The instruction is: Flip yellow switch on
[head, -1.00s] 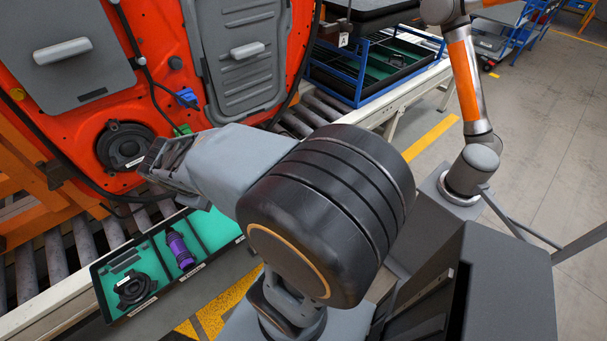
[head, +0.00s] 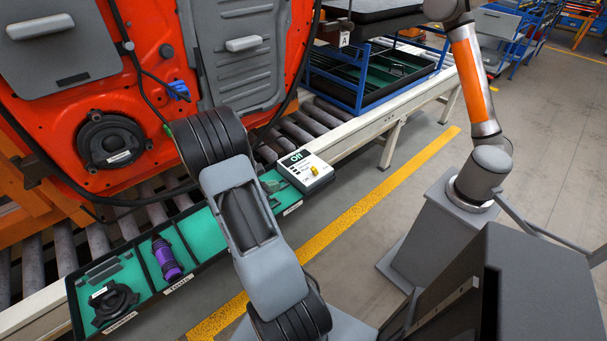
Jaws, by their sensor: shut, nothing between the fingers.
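The yellow switch (head: 314,170) is a small yellow lever on the top face of a white control box (head: 322,181). The box has a dark panel with a light word that looks like "Off". The box sits at the right end of the parts tray, by the conveyor's edge. My arm (head: 262,240) reaches up from the bottom, left of the box and apart from it in the picture. My gripper is hidden behind the arm, so its fingers do not show.
An orange door (head: 75,120) with a black speaker (head: 110,142) stands behind the arm. The green-lined tray (head: 207,247) holds a purple part (head: 166,257) and a black round part (head: 113,302). A blue rack (head: 357,92) stands behind the box.

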